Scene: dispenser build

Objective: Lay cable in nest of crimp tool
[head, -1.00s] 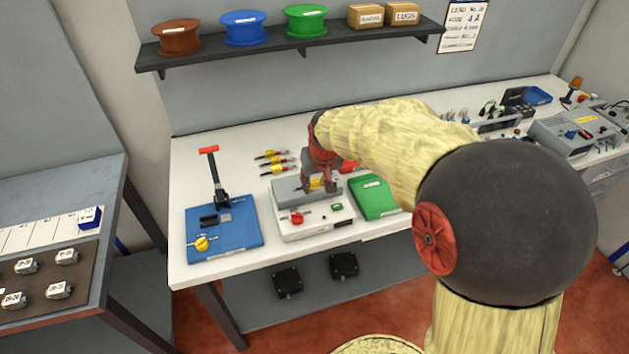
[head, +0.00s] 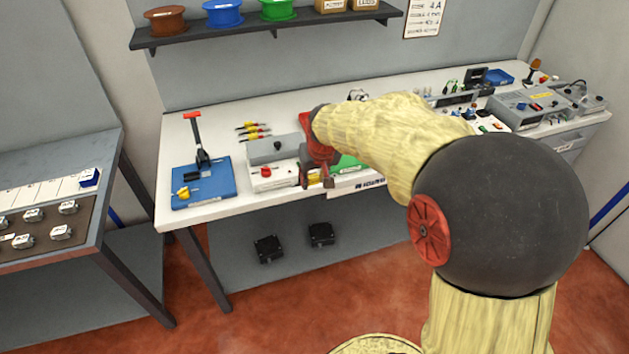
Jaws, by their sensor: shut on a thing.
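The crimp tool (head: 225,181) appears to be the blue-based device at the left of the bench, with an upright black lever and red grip. Dark blocks and a yellow piece sit on its base; its nest is too small to make out. My gripper (head: 318,181) is near the bench's front edge, right of the crimp tool and apart from it. It is shut on a small yellow-ended piece, apparently the cable (head: 314,179). Most of that cable is hidden by the fingers and my arm.
A grey and white machine (head: 268,173) with a red knob stands between the crimp tool and my gripper. Several yellow and red-ended leads (head: 252,131) lie behind it. A green tray (head: 348,163) is partly hidden by my arm. A shelf (head: 270,28) hangs above.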

